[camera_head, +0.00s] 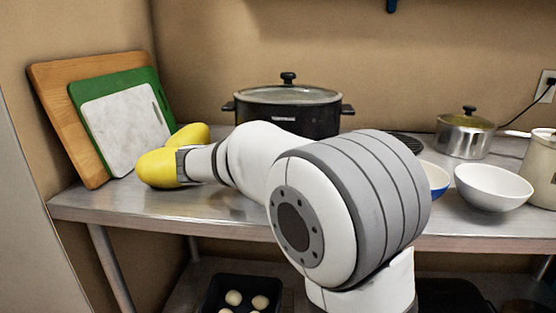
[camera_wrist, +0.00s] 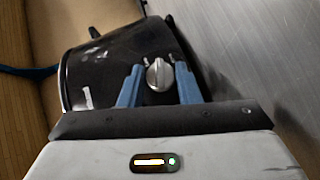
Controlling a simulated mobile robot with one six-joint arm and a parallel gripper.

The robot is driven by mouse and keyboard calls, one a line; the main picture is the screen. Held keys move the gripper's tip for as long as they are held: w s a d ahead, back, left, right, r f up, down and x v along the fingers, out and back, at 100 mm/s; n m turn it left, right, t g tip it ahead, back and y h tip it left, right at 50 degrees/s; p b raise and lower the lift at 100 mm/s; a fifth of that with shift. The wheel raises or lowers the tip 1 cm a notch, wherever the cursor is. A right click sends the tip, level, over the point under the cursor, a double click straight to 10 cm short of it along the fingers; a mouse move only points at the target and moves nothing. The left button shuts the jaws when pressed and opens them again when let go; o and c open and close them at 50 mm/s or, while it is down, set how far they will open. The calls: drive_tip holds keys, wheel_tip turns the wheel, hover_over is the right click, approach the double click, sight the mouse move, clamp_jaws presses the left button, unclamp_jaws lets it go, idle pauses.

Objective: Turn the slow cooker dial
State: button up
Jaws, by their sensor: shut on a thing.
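The slow cooker (camera_head: 318,122) is black with a glass lid and side handles, and stands at the back of the metal table. Its dark side also fills the upper left of the wrist view (camera_wrist: 95,72). The silver dial (camera_wrist: 158,76) on its side sits between the two blue fingers of my gripper (camera_wrist: 160,72), which is shut on it. In the head view my arm hides the dial and the gripper's fingers.
Cutting boards (camera_head: 50,100) lean on the wall at the left. A steel pot (camera_head: 464,135) and a white bowl (camera_head: 492,186) stand at the right. A black bin (camera_head: 216,291) with several pale round things is below the table. The front left tabletop is clear.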

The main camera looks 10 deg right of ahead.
drive_tip(key=o, duration=1)
drive_tip(key=p+v, duration=0.1)
drive_tip(key=v, duration=0.7)
drive_tip(key=shift+d, duration=0.1)
drive_tip(key=shift+c, duration=0.2)
